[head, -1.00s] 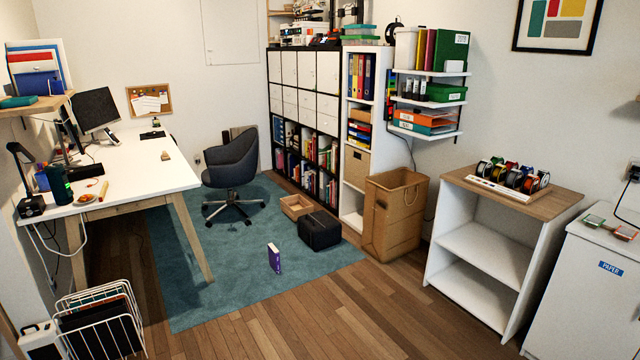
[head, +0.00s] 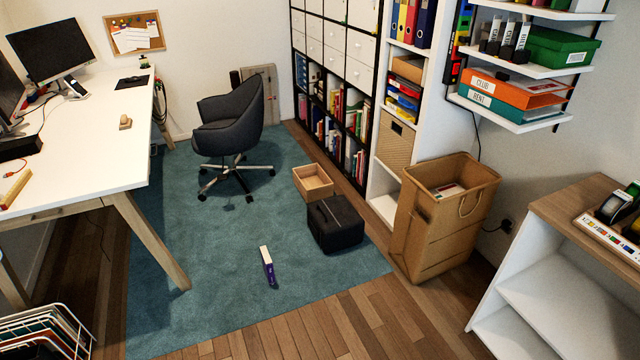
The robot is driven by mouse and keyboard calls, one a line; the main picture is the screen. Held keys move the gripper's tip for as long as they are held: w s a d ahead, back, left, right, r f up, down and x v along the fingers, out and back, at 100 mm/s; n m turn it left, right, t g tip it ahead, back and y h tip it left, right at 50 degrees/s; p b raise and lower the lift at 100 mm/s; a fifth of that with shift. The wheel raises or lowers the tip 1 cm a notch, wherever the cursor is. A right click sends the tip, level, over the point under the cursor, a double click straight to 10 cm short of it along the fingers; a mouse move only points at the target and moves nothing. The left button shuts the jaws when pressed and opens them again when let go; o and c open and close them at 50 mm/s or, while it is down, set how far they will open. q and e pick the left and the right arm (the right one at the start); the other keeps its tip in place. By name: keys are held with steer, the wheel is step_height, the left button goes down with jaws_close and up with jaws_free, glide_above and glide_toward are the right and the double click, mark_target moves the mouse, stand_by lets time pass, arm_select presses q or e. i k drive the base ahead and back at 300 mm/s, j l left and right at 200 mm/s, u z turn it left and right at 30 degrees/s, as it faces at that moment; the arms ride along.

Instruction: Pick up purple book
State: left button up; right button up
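The purple book (head: 270,273) stands upright on the teal rug (head: 215,295), near the rug's front part. Its white top page edge faces up toward me, and a purple side shows below it. Nothing touches it. Neither of my grippers shows in the head view.
A black box-shaped bag (head: 336,223) and a small open wooden box (head: 313,182) lie behind the book to the right. A grey office chair (head: 228,125) stands further back. A white desk (head: 95,165) is on the left, a wire rack (head: 45,335) front left, a brown paper bin (head: 445,220) right. Floor before the book is clear.

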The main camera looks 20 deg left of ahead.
mark_target(268, 266)
steer(key=i+u, duration=0.15)
steer(key=i, duration=0.4)
steer(key=i+l+u, duration=0.1)
steer(key=i, duration=0.45)
steer(key=i+l+u, duration=0.15)
steer(key=i, duration=0.35)
steer(key=i+l, duration=0.05)
